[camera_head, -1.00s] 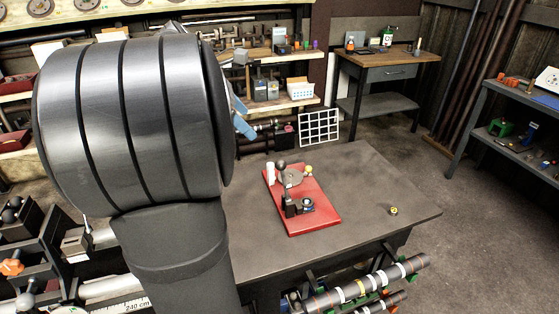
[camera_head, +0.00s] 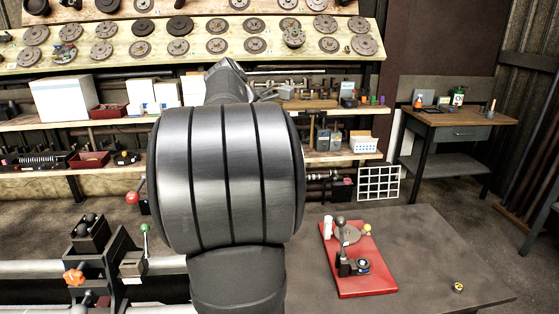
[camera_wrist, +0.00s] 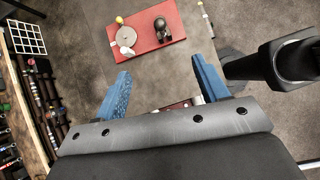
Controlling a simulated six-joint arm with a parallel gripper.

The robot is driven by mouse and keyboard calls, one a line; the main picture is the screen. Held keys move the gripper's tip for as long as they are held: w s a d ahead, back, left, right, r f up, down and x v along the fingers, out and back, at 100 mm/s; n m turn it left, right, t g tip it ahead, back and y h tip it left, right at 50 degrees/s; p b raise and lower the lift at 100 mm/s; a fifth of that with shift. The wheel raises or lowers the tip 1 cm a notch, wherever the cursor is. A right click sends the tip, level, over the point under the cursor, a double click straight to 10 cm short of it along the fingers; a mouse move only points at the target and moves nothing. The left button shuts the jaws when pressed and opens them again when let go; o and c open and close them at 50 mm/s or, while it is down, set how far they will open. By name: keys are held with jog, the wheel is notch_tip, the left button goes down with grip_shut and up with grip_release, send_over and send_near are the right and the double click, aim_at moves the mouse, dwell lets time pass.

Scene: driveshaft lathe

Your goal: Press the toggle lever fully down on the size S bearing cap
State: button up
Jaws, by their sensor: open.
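A red base plate (camera_head: 360,282) lies on the dark table, right of my arm in the head view. On it stands a lever with a dark ball knob (camera_head: 340,220), upright, rising from a black block (camera_head: 346,267). A black part with a blue ring (camera_head: 363,266) sits beside the block. A grey disc (camera_head: 350,235), a yellow knob (camera_head: 367,228) and a white cylinder stand toward the plate's back. No size mark is readable. In the wrist view, my gripper (camera_wrist: 163,72) has its blue fingers wide apart and empty; the ball knob (camera_wrist: 160,22) lies beyond them, apart from both.
A small yellow-and-black piece (camera_head: 458,287) lies on the table (camera_head: 430,245) right of the plate. A white grid rack (camera_head: 378,184) stands behind the table. Shelves with several parts line the back wall. The table between plate and yellow piece is clear.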

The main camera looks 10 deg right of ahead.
jog(key=shift+m+g+h, duration=0.5)
jog(key=shift+g+h, duration=0.1)
jog(key=f, duration=0.3)
jog(key=w+f, duration=0.1)
jog(key=f, duration=0.7)
jog(key=shift+w+a, duration=0.15)
jog(key=shift+w, duration=0.05)
grip_shut()
jog(key=d+r+x, duration=0.2)
jog(key=x, duration=1)
jog(key=shift+s, duration=0.15)
jog(key=shift+d, duration=0.1)
